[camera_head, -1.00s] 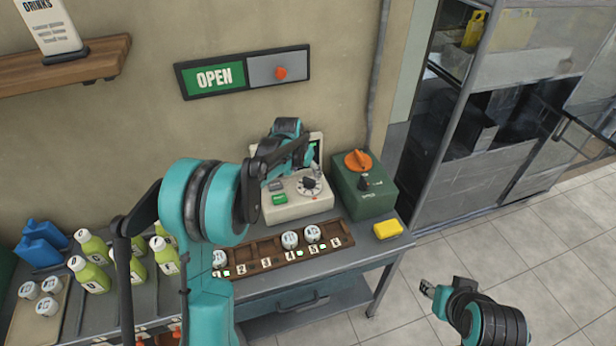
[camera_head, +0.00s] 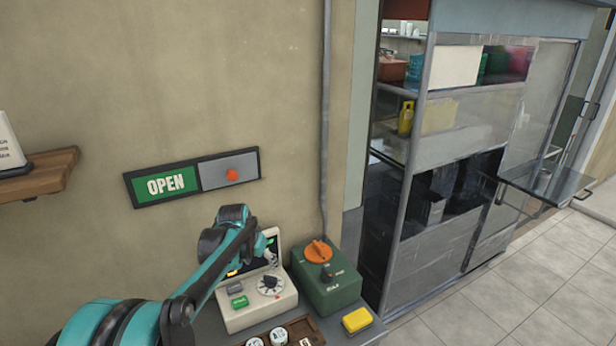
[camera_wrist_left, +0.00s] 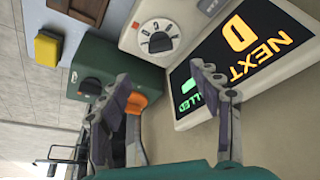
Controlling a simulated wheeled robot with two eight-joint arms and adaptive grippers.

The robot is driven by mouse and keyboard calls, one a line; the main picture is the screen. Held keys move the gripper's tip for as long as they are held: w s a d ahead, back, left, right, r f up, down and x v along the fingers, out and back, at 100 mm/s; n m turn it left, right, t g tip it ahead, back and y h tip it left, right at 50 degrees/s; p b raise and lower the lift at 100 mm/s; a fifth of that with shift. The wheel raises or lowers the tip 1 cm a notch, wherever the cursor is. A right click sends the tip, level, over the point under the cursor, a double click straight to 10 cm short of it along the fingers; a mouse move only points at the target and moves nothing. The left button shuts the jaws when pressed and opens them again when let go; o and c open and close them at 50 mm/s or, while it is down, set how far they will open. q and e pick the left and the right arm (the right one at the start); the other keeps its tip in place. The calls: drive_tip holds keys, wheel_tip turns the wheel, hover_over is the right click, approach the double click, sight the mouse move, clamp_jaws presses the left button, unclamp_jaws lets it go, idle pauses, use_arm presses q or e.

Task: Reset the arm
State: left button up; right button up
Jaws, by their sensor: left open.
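My left arm comes in from the lower left in the head view. Its gripper (camera_head: 270,262) is over the cream control box (camera_head: 262,309), close to its dial (camera_head: 270,285) and dark screen, partly hidden by the wrist. In the left wrist view the two fingers (camera_wrist_left: 172,100) are spread apart with nothing between them. Beyond them are the cream box's dial (camera_wrist_left: 158,36) and the lit screen (camera_wrist_left: 243,45) reading "NEXT". My right arm and gripper are not in the head view.
A green box (camera_head: 330,287) with an orange knob (camera_head: 318,251) stands right of the cream box. A yellow block (camera_head: 357,320) lies at the table's right end. An OPEN sign (camera_head: 168,185) is on the wall. A tall glass-fronted cabinet (camera_head: 450,130) stands at right, with clear floor before it.

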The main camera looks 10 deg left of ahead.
use_arm(q)
drive_tip(key=s+d+r+n+t, duration=0.1)
drive_tip(key=s+r, duration=0.2)
drive_tip(key=s, duration=0.5)
drive_tip(key=s+d+r, duration=0.2)
drive_tip(key=s+r, duration=0.1)
drive_tip(key=s, duration=0.5)
drive_tip(key=s+f, duration=0.2)
drive_tip(key=s, duration=0.6)
drive_tip(key=s+d+f+n+t, duration=0.1)
drive_tip(key=s+f, duration=0.1)
drive_tip(key=s, duration=0.6)
drive_tip(key=shift+f+t+y+b, duration=0.3)
drive_tip(key=shift+y+b, duration=0.1)
